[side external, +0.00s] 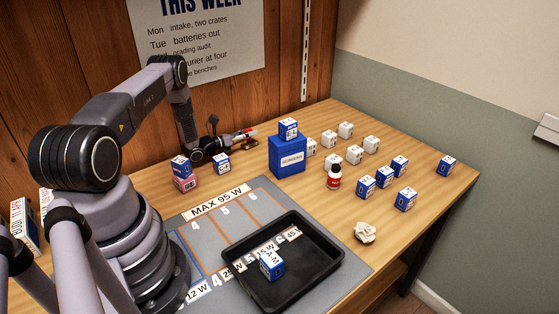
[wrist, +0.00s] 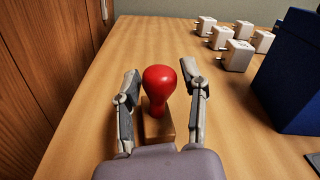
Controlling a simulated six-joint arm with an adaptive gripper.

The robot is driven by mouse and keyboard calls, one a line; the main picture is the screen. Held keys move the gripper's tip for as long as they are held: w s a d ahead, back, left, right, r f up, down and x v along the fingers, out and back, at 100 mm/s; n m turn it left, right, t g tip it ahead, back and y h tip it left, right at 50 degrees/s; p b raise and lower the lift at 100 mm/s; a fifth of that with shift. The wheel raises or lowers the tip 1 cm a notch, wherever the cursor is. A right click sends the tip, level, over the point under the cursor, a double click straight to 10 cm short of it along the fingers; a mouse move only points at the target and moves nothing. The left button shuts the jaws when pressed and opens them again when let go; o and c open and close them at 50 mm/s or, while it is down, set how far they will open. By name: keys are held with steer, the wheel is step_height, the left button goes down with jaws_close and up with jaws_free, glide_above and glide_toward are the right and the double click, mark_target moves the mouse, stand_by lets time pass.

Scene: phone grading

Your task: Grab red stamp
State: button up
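The red stamp (wrist: 159,86) has a round red knob handle on a wooden block base (wrist: 158,129). It stands upright on the table in the wrist view. My gripper (wrist: 160,70) is open, with one finger on each side of the red handle and a visible gap on both sides. In the side external view my gripper (side external: 240,136) is low at the back of the table near the wooden wall, with a small bit of red showing at its tips. The near edge of the stamp's base is partly hidden by my gripper.
A blue box (side external: 287,158) with a blue and white cube on top stands to the right of my gripper. Several white chargers (side external: 354,154) and blue chargers lie farther right. A black tray (side external: 312,282) sits on the grey mat. The wooden wall (wrist: 40,70) is close on the left.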

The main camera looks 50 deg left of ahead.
jaws_close()
